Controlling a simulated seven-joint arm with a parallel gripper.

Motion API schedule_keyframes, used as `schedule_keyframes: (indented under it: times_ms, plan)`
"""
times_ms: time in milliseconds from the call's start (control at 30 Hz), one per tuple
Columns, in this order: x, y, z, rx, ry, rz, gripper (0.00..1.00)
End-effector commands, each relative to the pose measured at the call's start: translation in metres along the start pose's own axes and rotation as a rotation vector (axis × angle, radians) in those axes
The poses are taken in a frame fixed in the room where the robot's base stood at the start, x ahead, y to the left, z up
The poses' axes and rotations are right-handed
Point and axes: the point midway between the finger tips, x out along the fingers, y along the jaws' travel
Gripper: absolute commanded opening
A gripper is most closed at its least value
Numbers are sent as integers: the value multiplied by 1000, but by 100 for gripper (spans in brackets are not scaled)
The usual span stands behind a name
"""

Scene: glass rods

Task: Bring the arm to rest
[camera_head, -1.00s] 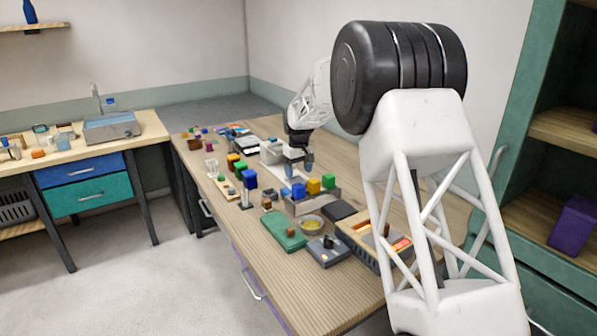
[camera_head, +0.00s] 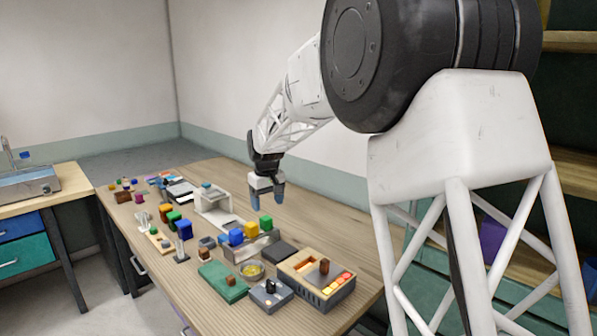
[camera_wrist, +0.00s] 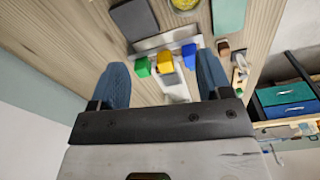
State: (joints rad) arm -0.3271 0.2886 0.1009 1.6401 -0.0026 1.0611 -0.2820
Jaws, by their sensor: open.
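My gripper (camera_head: 267,193) hangs above the wooden table (camera_head: 330,233), pointing down, to the right of a white and grey device (camera_head: 212,203). In the wrist view its two blue fingers (camera_wrist: 165,88) are wide apart with nothing held between them. Beyond the fingers in that view lie a green block (camera_wrist: 142,67), a yellow block (camera_wrist: 165,62) and a blue block (camera_wrist: 189,55) along a grey metal holder (camera_wrist: 160,40).
In front stand a green box (camera_head: 223,282), a yellow bowl (camera_head: 251,269), a grey switch box (camera_head: 271,294) and a wooden-topped tray (camera_head: 325,294). A dark flat pad (camera_head: 281,252) lies behind. The table right of my gripper looks bare. A sink counter (camera_head: 75,185) stands at left.

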Motion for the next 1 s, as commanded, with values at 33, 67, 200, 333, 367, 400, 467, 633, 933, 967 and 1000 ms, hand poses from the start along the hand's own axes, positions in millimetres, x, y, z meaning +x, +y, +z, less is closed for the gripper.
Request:
schedule_keyframes:
  times_ms: [33,67,200,333,367,400,467,633,933,967,1000]
  plan:
    - [-8,3,14,14,4,2,72]
    - [-13,5,22,22,7,3,72]
    - [-29,11,57,60,16,7,72]
    - [-43,16,91,96,26,11,72]
    - [-46,16,99,104,28,12,72]
    - [-50,17,109,114,31,14,72]
    - [-56,18,125,130,36,16,72]
    - [-69,20,170,176,48,21,72]
    - [-86,18,251,258,69,31,72]
    - [-86,17,259,266,71,32,72]
    - [-88,16,270,278,75,33,72]
